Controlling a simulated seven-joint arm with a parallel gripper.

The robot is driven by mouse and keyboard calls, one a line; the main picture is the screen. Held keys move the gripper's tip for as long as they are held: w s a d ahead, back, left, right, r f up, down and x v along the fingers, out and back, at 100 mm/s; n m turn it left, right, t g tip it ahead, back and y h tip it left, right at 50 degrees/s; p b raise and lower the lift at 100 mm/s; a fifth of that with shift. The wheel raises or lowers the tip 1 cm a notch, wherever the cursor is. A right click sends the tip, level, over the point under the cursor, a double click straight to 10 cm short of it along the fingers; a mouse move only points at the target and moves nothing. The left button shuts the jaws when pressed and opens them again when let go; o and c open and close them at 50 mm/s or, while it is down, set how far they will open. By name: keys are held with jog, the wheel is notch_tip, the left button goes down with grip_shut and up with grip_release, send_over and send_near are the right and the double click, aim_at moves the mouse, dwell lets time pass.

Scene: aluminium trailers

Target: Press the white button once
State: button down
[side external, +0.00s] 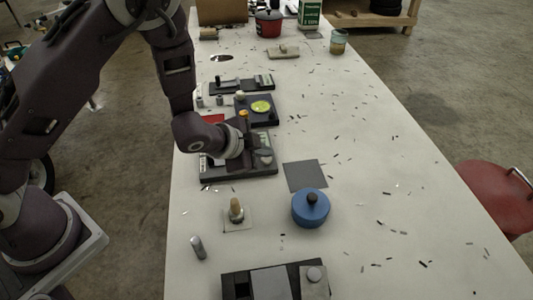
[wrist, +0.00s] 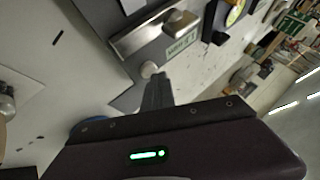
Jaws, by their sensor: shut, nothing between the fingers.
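A small white round button (wrist: 149,70) shows in the wrist view at the near corner of a grey plate on a dark panel (wrist: 128,92). The shut, empty fingers of my gripper (wrist: 159,78) point at the panel, their tips right beside the button in the picture. I cannot tell whether they touch it. In the side view my gripper (side external: 258,153) is low over the same dark panel (side external: 210,174) and hides part of it.
A blue lidded pot (side external: 311,209), a dark grey square (side external: 305,176) and a small knob on a pale base (side external: 236,212) stand nearby. Another dark panel (side external: 267,110) with a yellow-green disc lies behind. The table's right side is mostly clear, with scattered dark bits.

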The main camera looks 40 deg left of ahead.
aim_at(263, 160)
jog(key=shift+r, duration=1.2)
jog(key=shift+r, duration=0.1)
jog(key=shift+r, duration=2.45)
